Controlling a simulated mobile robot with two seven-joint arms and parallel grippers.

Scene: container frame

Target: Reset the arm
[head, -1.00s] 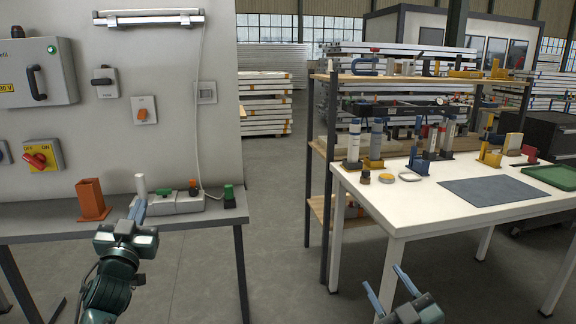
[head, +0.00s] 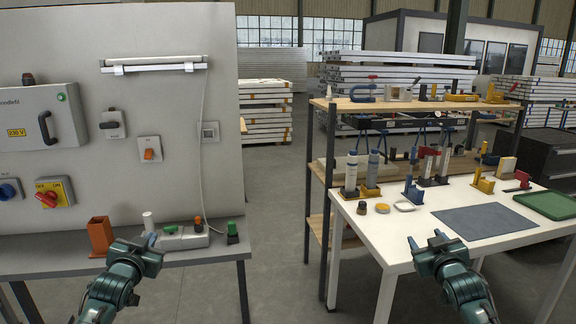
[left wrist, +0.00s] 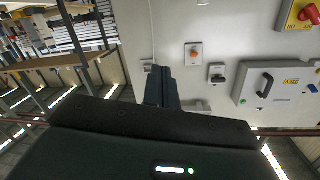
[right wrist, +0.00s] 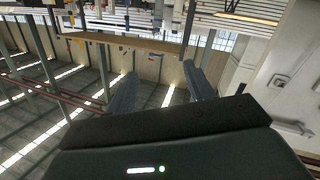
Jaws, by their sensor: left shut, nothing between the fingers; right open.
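My left gripper (head: 151,239) is in front of the bench by the panel wall, its fingers close together and empty. It also shows in the left wrist view (left wrist: 160,86), with the fingers side by side and the wall beyond. My right gripper (head: 426,241) is at the front edge of the white table, its fingers apart. In the right wrist view its two fingers (right wrist: 160,86) stand wide apart with nothing between them.
A grey bench (head: 200,257) holds an orange holder (head: 101,236) and a grey block with coloured buttons (head: 182,239). The white table (head: 462,250) carries a grey mat (head: 484,219), a green tray (head: 548,204) and several tube holders. Open floor lies between.

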